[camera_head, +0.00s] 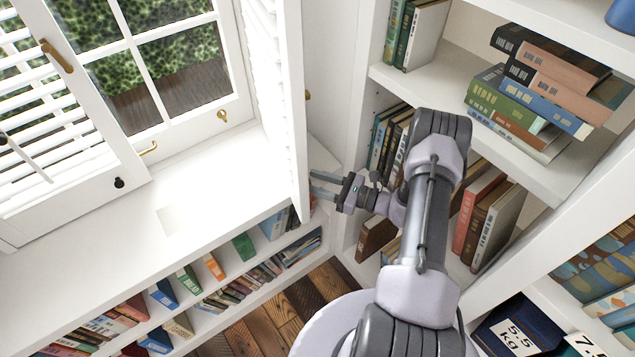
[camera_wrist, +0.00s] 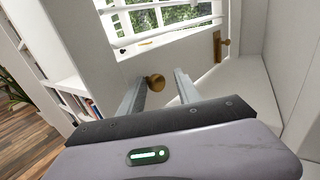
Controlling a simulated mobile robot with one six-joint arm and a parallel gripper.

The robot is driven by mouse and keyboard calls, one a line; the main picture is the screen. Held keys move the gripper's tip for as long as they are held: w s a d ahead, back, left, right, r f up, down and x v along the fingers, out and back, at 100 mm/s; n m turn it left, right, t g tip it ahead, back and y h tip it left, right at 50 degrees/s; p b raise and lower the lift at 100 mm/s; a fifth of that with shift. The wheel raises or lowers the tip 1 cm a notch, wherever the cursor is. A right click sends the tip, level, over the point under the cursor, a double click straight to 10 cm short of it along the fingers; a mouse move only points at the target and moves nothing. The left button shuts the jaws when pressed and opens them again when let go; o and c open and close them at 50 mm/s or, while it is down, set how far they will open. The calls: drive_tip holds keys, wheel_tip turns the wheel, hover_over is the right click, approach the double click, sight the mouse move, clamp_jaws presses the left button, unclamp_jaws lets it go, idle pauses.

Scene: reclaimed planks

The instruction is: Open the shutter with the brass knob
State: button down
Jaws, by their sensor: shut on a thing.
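The white slatted shutter (camera_head: 281,100) with the brass knob stands swung out from the window, nearly edge-on in the head view. In the wrist view its white face (camera_wrist: 180,52) fills the middle, and the round brass knob (camera_wrist: 155,82) shows between my two fingers. My gripper (camera_head: 325,185) is at the shutter's lower right side and is shut on the knob. The shutter hides the fingertips and knob in the head view. A second slatted shutter (camera_head: 70,190) with a black knob (camera_head: 119,183) stands at the left of the window.
The white window sill (camera_head: 150,220) is clear, above low shelves of books. A tall white bookcase (camera_head: 440,75) stands close on the right, behind my arm. Brass fittings sit on the window (camera_head: 222,115) and left shutter (camera_head: 57,56). Wooden floor (camera_head: 275,318) shows below.

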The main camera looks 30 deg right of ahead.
drive_tip(key=c, duration=1.2)
unclamp_jaws()
drive_tip(key=shift+w+d+r+t, duration=0.3)
drive_tip(key=shift+w+d+r, duration=0.1)
drive_tip(key=shift+w+d, duration=0.15)
drive_tip(key=shift+w+f+h, duration=0.1)
drive_tip(key=shift+f+h, duration=0.05)
drive_tip(key=shift+h, duration=0.15)
